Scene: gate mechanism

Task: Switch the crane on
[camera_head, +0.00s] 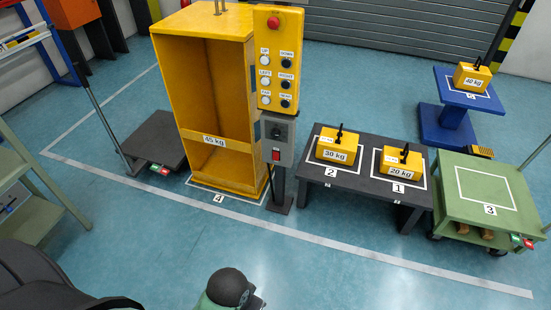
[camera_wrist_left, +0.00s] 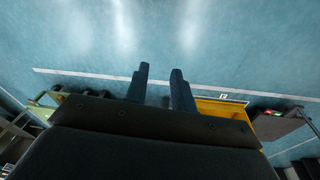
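The crane's yellow control panel (camera_head: 278,60) stands upright on a dark post. It has a red button (camera_head: 273,22) at the top and rows of white and dark labelled buttons below. Under it is a grey switch box (camera_head: 279,135) with a dark round knob (camera_head: 277,132) and a small red part (camera_head: 276,154). I cannot read the switch's position. My left gripper (camera_wrist_left: 159,70) shows in the left wrist view with its two fingers apart and nothing between them. It is away from the panel. My right gripper is not in view.
A tall yellow 45 kg frame (camera_head: 213,140) stands left of the panel. A dark table (camera_head: 365,181) with 30 kg and 20 kg yellow weights stands right. A green cart (camera_head: 487,191) and blue stand (camera_head: 446,121) are farther right.

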